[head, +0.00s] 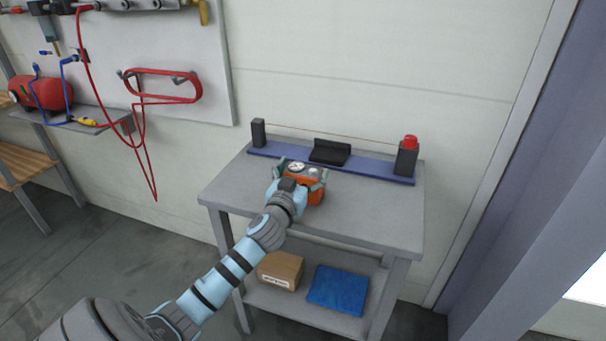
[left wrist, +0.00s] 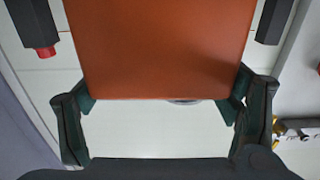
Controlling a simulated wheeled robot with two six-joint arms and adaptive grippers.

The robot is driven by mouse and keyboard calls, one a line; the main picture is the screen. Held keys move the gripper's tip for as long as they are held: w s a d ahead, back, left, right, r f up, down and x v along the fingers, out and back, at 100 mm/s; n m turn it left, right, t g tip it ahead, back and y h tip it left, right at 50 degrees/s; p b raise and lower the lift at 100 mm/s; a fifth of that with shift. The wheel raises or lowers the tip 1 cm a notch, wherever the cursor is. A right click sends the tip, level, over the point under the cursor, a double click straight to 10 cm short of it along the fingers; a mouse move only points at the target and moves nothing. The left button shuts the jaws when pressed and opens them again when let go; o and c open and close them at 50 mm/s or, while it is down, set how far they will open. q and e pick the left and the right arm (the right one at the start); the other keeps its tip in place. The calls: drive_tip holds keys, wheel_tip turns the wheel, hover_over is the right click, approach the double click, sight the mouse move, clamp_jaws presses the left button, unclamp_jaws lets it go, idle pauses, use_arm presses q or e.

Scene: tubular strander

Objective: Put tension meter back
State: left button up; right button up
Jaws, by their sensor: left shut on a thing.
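The tension meter (head: 315,192) is an orange box with round dials on top, in front of the blue rail in the head view. My left gripper (head: 301,176) is shut on it, with a finger on each side. In the left wrist view the meter's plain orange face (left wrist: 165,45) fills the upper middle between the fingers (left wrist: 160,105). I cannot tell whether the meter touches the grey table (head: 375,222) or hangs just above it. A black stepped block (head: 330,152), empty on top, sits mid-rail behind the meter. My right gripper is out of view.
The blue rail (head: 375,172) carries a dark post (head: 258,133) at left and a red-topped post (head: 407,158) at right, with a thin line between them. The lower shelf holds a cardboard box (head: 281,270) and a blue folded cloth (head: 338,288). The tabletop's right front is clear.

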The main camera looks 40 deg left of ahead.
use_arm(q)
drive_tip(key=o, duration=1.6)
